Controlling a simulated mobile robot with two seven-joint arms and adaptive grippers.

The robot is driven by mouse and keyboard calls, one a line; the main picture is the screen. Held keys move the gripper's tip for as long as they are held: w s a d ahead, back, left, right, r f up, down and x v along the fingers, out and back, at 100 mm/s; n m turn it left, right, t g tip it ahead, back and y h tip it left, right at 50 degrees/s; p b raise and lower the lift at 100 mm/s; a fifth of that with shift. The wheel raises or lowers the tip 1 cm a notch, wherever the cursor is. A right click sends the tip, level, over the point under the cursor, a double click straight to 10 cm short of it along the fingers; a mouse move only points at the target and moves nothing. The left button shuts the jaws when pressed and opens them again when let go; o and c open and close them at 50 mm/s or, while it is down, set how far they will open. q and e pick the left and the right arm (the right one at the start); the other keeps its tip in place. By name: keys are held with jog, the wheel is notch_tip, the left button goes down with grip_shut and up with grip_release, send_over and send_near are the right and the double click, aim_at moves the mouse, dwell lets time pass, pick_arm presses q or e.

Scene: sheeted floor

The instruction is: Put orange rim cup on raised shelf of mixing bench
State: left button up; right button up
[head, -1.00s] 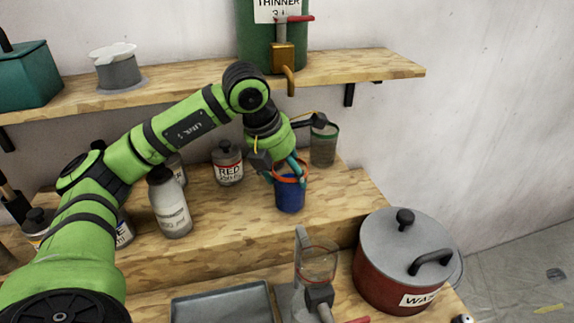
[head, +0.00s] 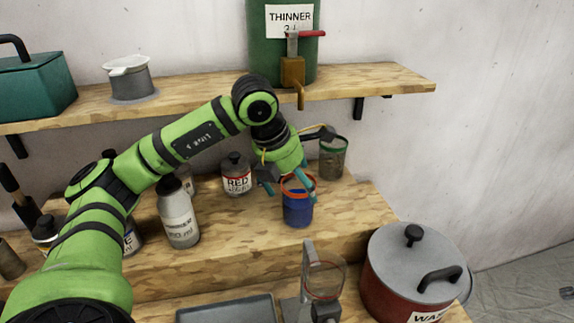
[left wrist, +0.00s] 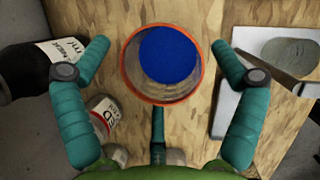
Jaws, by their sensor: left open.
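The orange rim cup (head: 298,211) stands upright on the raised shelf (head: 345,212) of the wooden bench, with blue contents inside. It also shows from above in the left wrist view (left wrist: 133,82). My left gripper (head: 290,184) is at the cup's rim, with its teal fingers spread. In the left wrist view the left gripper (left wrist: 160,58) has its fingers on either side of the cup, with visible gaps between them and the rim. My right gripper is not in view.
A RED bottle (head: 237,178) and a white bottle (head: 178,215) stand left of the cup. A green-rimmed cup (head: 332,160) stands behind it to the right. Below are a red pot (head: 390,290) and a grey tray (head: 225,309). A wall shelf (head: 385,78) runs above.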

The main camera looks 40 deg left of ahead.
pick_arm(q)
jog(key=b+v, duration=0.1)
jog(key=v, duration=1)
jog(key=shift+b, duration=0.4)
